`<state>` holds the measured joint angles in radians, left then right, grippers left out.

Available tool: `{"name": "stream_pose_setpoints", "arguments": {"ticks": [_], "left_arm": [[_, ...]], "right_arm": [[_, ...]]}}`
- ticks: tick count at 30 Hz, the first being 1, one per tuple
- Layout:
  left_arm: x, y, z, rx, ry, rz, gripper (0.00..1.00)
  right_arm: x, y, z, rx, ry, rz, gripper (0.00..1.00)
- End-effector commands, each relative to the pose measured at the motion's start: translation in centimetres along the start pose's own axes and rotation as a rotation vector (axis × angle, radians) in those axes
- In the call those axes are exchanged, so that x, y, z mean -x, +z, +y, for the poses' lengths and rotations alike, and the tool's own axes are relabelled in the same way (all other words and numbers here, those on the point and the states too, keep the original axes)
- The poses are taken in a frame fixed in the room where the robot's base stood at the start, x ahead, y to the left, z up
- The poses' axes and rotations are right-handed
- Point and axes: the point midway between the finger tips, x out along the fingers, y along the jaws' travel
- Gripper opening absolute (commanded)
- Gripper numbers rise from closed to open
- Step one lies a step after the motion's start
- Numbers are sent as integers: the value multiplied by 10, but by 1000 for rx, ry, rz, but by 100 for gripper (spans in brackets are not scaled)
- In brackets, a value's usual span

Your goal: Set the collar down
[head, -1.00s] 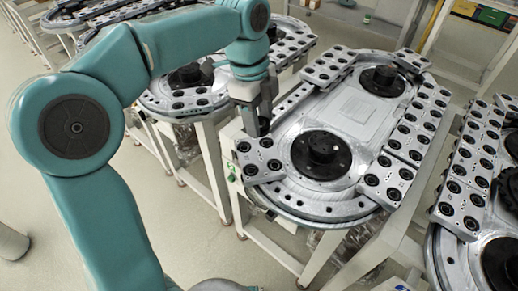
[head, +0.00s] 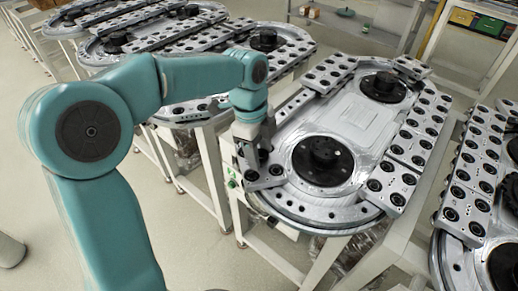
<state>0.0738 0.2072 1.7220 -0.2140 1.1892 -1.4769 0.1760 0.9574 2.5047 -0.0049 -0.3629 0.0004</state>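My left gripper (head: 257,156) points down over the near-left corner of the middle ring track (head: 340,215). Its fingers are dark and small and overlap a grey carriage block (head: 264,183) there. Black round collar-like pieces sit on this block; two show at its front, the left one (head: 252,176) and the right one (head: 276,170). The gripper hides the block's rear part. I cannot tell whether a collar is between the fingers, or whether the fingers touch the block. My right gripper is not in view.
Two large black hubs, near (head: 322,160) and far (head: 383,86), stand up inside the middle track. Carriage blocks (head: 408,145) line its right side. Another track (head: 455,262) stands close on the right, and more stand behind my arm. Open floor lies at lower left.

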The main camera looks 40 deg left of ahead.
Motion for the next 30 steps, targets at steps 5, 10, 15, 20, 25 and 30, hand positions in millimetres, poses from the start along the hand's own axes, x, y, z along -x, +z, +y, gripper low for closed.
{"name": "stream_pose_setpoints", "arguments": {"ticks": [5,10,15,20,25,30], "left_arm": [[0,0,0,0,1,0,71],[0,0,0,0,1,0,71],[16,-1,-1,0,-3,0,71],[53,-1,-1,-1,-4,0,71],[92,-1,-1,1,-3,0,71],[116,-1,-1,0,-1,0,71]], "right_arm": [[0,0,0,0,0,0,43],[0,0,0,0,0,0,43],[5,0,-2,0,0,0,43],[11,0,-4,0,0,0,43],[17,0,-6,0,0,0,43],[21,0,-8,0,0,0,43]]}}
